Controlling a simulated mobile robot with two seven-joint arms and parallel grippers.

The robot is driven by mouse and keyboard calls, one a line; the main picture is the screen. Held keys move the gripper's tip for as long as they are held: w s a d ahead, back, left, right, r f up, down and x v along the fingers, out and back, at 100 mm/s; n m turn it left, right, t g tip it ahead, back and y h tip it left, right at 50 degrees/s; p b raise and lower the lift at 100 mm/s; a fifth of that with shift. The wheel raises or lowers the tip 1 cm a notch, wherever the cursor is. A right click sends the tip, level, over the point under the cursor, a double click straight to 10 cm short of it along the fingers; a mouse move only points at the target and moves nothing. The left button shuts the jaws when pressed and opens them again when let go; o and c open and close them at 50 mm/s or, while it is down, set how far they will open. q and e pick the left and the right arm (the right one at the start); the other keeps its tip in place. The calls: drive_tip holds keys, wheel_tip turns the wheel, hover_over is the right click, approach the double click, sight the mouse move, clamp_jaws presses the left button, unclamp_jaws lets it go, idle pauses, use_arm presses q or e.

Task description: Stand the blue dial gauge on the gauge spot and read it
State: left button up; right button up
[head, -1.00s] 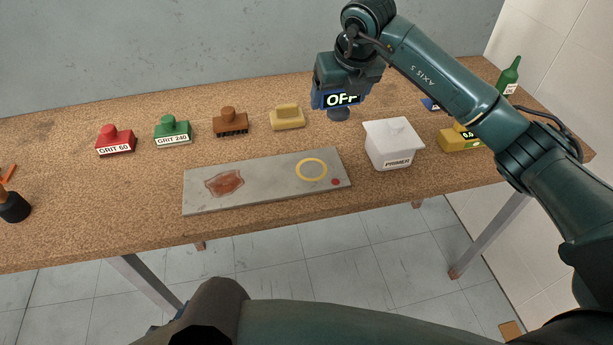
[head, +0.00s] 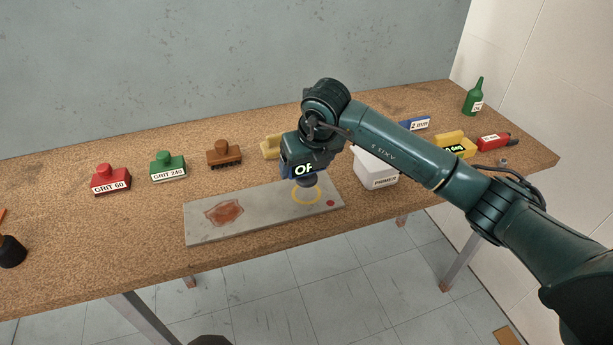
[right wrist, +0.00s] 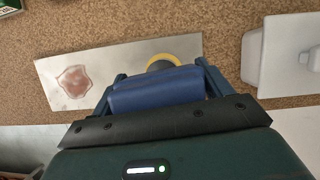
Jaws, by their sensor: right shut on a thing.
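The blue dial gauge (head: 300,170) is held in my right gripper (head: 308,166), which is shut on it. Its display reads "OF", with the rest hidden by the gripper. The gauge's dark round foot is over the yellow ring, the gauge spot (head: 295,199), on the grey metal plate (head: 262,215). I cannot tell whether the foot touches the plate. In the right wrist view the gauge (right wrist: 155,92) lies between the fingers and covers the near part of the ring (right wrist: 186,57). My left gripper is not in view.
On the plate are a rust patch (head: 223,212) and a red dot (head: 330,203). A white PRIMER box (head: 378,178) stands close right of the gripper. Behind are a yellow block (head: 270,147), a brown brush (head: 224,153), green (head: 168,167) and red (head: 110,181) grit blocks.

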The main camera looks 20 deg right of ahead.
sight(308, 174)
wheel_tip(308, 174, down, 4)
drive_tip(key=shift+r, duration=0.15)
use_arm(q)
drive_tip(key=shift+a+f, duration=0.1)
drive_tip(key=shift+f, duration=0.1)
use_arm(e)
drive_tip(key=shift+f, duration=0.25)
drive_tip(key=o, duration=0.8)
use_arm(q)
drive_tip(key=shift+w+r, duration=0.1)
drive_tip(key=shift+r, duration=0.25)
use_arm(e)
drive_tip(key=o, duration=0.4)
